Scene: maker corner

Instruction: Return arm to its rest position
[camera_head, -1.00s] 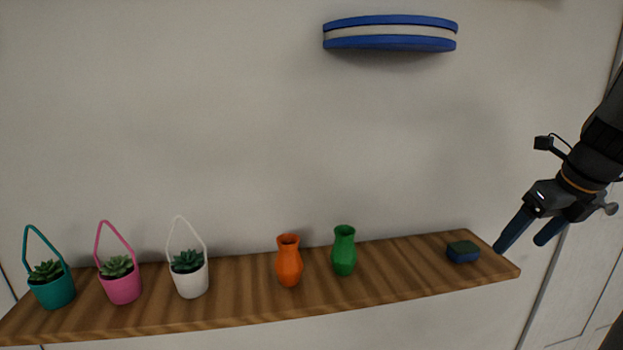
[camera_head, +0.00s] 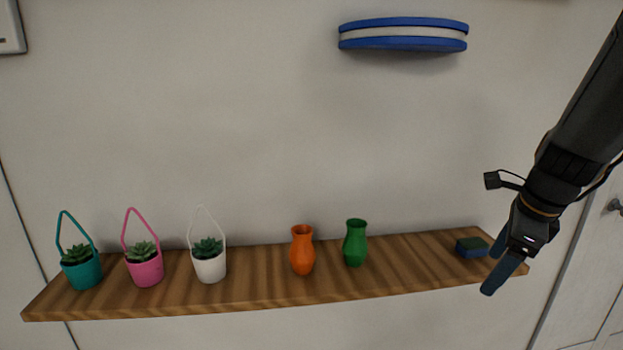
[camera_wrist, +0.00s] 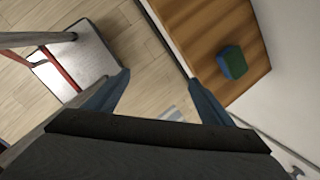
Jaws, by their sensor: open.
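My gripper (camera_head: 500,270) hangs at the right end of the wooden shelf in the head view, fingers pointing down. In the wrist view its two blue fingers (camera_wrist: 160,95) are spread apart with nothing between them. A small sponge-like block (camera_head: 471,247), dark green on top and blue below, lies on the shelf's right end, just left of my gripper in the head view. It also shows in the wrist view (camera_wrist: 232,62), on the shelf, apart from the fingers.
The wooden shelf (camera_head: 400,275) bears an orange vase (camera_head: 302,252), a green vase (camera_head: 355,243) and teal (camera_head: 82,272), pink (camera_head: 145,268) and white (camera_head: 209,266) planters. A blue-and-white wall piece (camera_head: 403,35) is above. Wrist view shows a floor (camera_wrist: 140,55) and a white-topped item (camera_wrist: 85,65).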

